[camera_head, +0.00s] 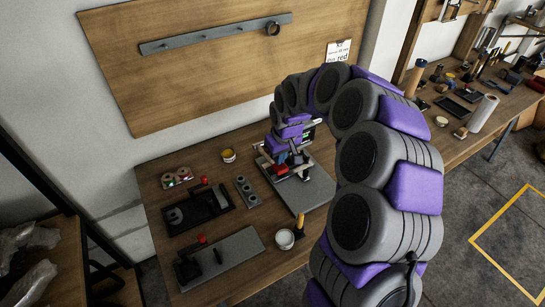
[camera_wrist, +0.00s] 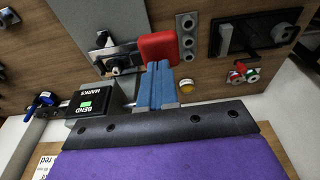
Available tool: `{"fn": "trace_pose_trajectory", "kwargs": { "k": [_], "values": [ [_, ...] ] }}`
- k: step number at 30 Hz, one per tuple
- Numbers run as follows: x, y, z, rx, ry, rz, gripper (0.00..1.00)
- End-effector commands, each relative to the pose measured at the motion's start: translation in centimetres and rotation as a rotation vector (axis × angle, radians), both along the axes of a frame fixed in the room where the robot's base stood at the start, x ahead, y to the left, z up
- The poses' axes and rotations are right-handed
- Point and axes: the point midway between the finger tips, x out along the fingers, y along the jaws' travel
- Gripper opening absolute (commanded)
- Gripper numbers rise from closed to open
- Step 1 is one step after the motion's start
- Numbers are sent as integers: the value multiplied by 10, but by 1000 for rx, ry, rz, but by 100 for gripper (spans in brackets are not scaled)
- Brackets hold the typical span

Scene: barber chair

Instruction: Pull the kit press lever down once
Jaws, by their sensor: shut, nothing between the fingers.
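A bench fixture on a grey base plate (camera_head: 310,189) stands on the wooden bench, partly hidden by my arm. Its red handle-like block (camera_wrist: 158,46) shows in the wrist view right by the tips of my gripper (camera_wrist: 155,66), and it also shows in the head view (camera_head: 282,169). My gripper is shut with nothing between its blue fingers. Whether the fingertips touch the red block I cannot tell. The fixture's label is not readable, so I cannot confirm that it is the kit press or that the red block is its lever.
Left of it are a grey block with several holes (camera_head: 246,190) and a black fixture with a red knob (camera_head: 198,209). A grey plate fixture (camera_head: 222,258) and a white cup (camera_head: 285,239) stand near the front edge. A yellow-rimmed cup (camera_head: 228,156) stands behind. A black "BEND MARKS" box (camera_wrist: 88,103) is beside my gripper.

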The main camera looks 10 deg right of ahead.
Motion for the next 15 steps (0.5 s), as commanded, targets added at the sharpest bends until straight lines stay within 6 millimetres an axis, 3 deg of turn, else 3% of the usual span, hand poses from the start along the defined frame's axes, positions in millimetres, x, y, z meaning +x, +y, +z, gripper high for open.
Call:
{"fn": "trace_pose_trajectory", "kwargs": {
  "k": [5,15],
  "values": [
    [1,0,4,0,-2,0,0],
    [10,3,38,0,-3,-1,0]
  ]
}}
